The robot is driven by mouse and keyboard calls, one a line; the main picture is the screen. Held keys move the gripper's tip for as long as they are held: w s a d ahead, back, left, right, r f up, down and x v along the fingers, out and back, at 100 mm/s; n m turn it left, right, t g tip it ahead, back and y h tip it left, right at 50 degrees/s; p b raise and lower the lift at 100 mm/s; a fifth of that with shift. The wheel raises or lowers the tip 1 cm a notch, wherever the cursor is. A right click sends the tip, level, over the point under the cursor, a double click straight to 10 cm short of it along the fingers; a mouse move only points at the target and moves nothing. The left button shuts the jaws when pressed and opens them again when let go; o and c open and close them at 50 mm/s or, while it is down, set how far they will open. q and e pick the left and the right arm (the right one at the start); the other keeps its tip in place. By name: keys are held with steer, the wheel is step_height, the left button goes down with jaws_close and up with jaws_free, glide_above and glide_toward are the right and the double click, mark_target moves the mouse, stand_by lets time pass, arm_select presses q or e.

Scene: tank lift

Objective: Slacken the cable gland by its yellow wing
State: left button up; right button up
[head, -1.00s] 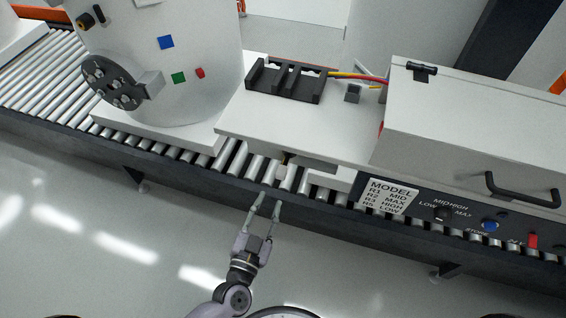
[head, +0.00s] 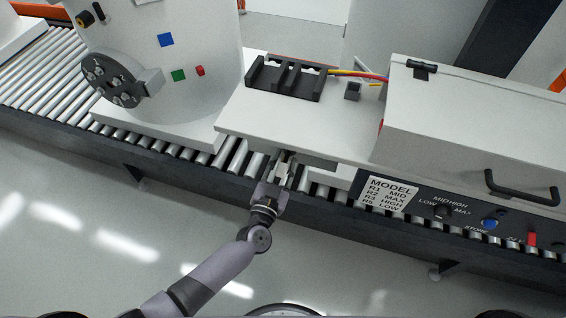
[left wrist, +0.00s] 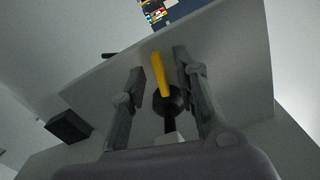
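The yellow wing (left wrist: 160,75) shows in the left wrist view as a narrow upright bar. It sits on the dark round cable gland (left wrist: 168,103), with a black stem below it. My left gripper (left wrist: 160,66) is open, with one finger on each side of the wing and gaps between. In the head view my left gripper (head: 284,166) reaches over the conveyor's near edge to the underside of the white plate (head: 240,124). There the fingers and plate mostly hide the gland. My right gripper is not in view.
The roller conveyor (head: 52,82) runs across the scene with a dark side rail. A white cabinet (head: 470,120) with a black handle stands right of the gripper, above a control panel with a MODEL label (head: 387,195). A large white tank (head: 195,40) stands at left.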

mark_target(298, 157)
arm_select(q)
steer(key=shift+c, duration=0.4)
jaws_close()
steer(key=shift+d+n, duration=0.15)
steer(key=shift+n, duration=0.15)
steer(key=d+n, duration=0.1)
steer(key=n, duration=0.3)
steer(key=s+d+n, duration=0.1)
steer(key=n, duration=0.2)
steer(key=shift+d+b, duration=0.3)
steer(key=shift+b, duration=0.1)
steer(key=shift+s+d+r+n, duration=0.15)
steer(key=shift+d+r+n, duration=0.3)
steer(key=shift+n, duration=1.25)
steer(key=shift+s+d+r+n, duration=0.1)
steer(key=shift+d+r+n, duration=0.3)
steer(key=shift+n, duration=1.3)
steer(key=shift+s+d+r+n, duration=0.15)
steer(key=shift+d+r+n, duration=0.3)
steer(key=shift+n, duration=1.25)
steer(key=shift+a+r, duration=0.15)
